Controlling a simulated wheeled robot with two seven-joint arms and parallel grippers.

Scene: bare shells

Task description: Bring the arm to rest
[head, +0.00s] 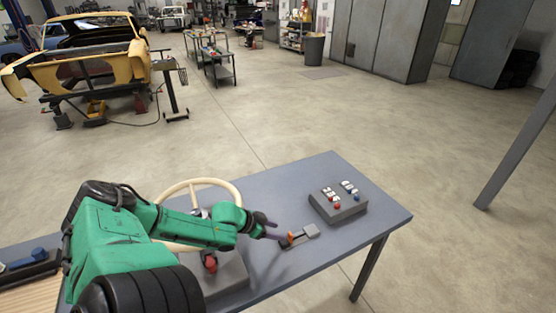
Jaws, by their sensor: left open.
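My left arm, green and black, comes in from the lower left and reaches across the grey table (350,238). My left gripper (279,234) is at its end, open, low over the table. It is close to a small grey device with an orange part (311,231). I cannot tell whether the fingers touch the orange part. My right gripper is out of view.
A cream steering wheel (226,184) stands behind my forearm, with a red knob (210,263) on a grey base in front. A grey button box (337,207) sits to the right. A blue-handled item (26,261) lies at far left.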

